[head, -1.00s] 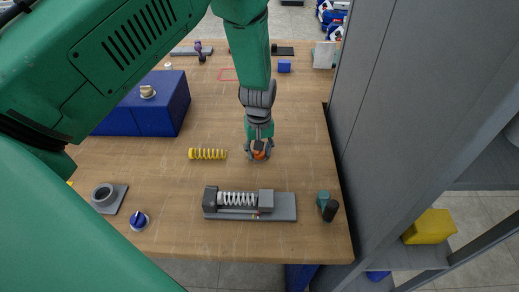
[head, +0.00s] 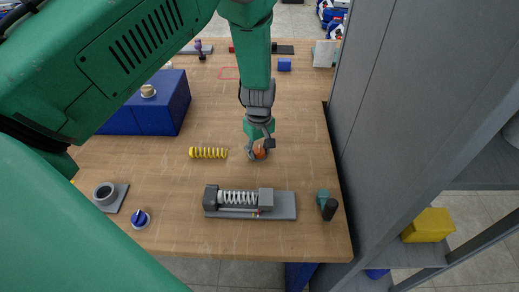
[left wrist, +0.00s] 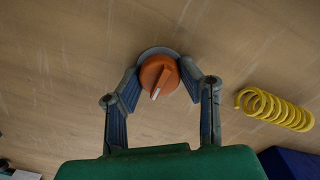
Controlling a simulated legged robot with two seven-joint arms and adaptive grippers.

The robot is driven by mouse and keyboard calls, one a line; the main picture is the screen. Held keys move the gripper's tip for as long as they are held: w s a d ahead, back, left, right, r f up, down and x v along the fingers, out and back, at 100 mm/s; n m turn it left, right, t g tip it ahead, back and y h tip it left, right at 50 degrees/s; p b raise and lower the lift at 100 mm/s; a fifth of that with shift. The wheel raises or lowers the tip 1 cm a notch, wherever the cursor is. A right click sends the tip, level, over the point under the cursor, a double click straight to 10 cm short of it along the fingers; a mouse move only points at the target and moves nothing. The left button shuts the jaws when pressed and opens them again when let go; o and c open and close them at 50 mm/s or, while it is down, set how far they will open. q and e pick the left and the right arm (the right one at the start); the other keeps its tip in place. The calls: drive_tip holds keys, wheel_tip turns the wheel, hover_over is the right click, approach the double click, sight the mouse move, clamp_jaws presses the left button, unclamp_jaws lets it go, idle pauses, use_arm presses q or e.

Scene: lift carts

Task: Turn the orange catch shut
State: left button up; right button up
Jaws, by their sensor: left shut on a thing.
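The orange catch (head: 260,152) is a round knob on the wooden table, right of the yellow spring. In the left wrist view the orange catch (left wrist: 158,76) sits on a grey round base and has a raised grip bar with a white mark at one end. My left gripper (head: 258,150) comes down over it from above. In the left wrist view the fingers of my left gripper (left wrist: 160,82) stand on both sides of the knob and are shut on it. My right gripper is not in view.
A yellow spring (head: 208,153) lies left of the catch. A grey fixture with a white spring (head: 238,198) stands nearer the front edge. A blue knob (head: 140,219) and a blue block (head: 160,110) are at the left. A grey cabinet wall (head: 385,110) borders the right.

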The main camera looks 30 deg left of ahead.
sight(259, 148)
use_arm(q)
drive_tip(key=shift+w+r, duration=0.15)
drive_tip(key=shift+w, duration=0.1)
drive_tip(key=o, duration=1.1)
drive_tip(key=shift+s, duration=0.1)
wheel_tip(259, 148, up, 12)
drive_tip(key=shift+f, duration=0.15)
